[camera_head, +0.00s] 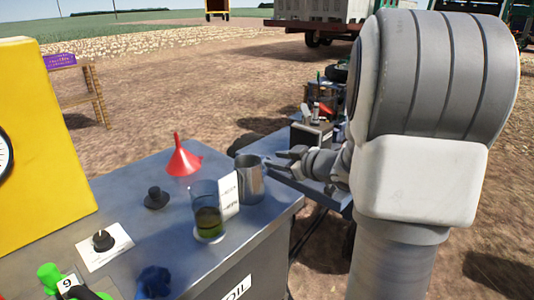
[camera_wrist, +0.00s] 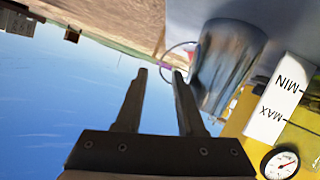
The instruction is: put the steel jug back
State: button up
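The steel jug (camera_head: 250,178) stands upright on the grey bench top (camera_head: 130,205), near its right edge. In the wrist view the jug (camera_wrist: 230,62) fills the upper right, with its thin wire-like handle on the left side. My gripper (camera_head: 281,160) is just right of the jug at about rim height.
A glass with dark green liquid (camera_head: 208,222) and a white MIN/MAX card (camera_head: 228,195) stand left of the jug. A red funnel (camera_head: 183,161), a black knob (camera_head: 156,197) and a yellow panel (camera_head: 40,150) are farther left. A cluttered cart (camera_head: 312,130) is behind my gripper.

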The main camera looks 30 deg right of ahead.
jog(key=p+v, duration=0.1)
jog(key=v, duration=0.4)
dwell(0.4)
